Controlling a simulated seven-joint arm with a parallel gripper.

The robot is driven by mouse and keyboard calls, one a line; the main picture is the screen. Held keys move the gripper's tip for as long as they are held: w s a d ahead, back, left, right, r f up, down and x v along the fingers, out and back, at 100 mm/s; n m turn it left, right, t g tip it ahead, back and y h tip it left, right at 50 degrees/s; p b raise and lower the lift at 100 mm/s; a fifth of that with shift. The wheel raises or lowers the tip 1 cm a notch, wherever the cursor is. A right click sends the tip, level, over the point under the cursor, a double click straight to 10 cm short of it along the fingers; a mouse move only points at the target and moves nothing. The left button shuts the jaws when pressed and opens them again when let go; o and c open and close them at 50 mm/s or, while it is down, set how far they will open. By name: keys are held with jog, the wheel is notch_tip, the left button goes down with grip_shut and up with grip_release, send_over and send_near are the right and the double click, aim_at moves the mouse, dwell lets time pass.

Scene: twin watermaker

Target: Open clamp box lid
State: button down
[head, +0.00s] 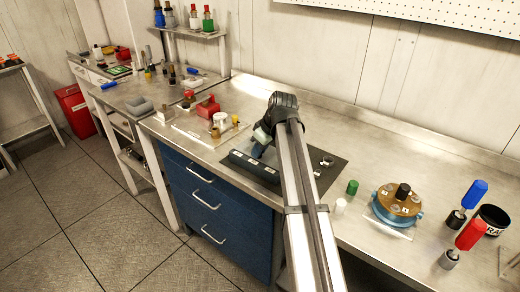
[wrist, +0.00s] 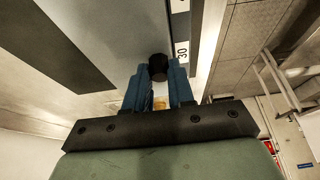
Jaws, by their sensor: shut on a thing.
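The clamp box appears to be the long dark blue-grey box (head: 240,161) with small white labels, lying on a dark mat on the bench in the head view. My gripper (head: 258,147) reaches down to it from above, and my arm hides part of the area. In the wrist view, the blue fingers of my gripper (wrist: 160,88) are closed around a round black knob (wrist: 159,67). A white label reading 30 (wrist: 182,52) is beside the knob on a dark strip. Whether the lid is raised cannot be told.
A green cap (head: 352,187) and a white cap (head: 340,206) stand right of the mat. A round brass-topped device with a blue base (head: 377,212) is further right. A red block (head: 208,108) and small parts stand left. Blue drawers (head: 205,195) are below.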

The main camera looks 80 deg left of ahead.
jog(key=w+a, duration=0.6)
jog(key=shift+a, duration=0.1)
jog(key=c, duration=1)
grip_release()
jog(key=shift+o, duration=0.2)
jog(key=v, duration=1.4)
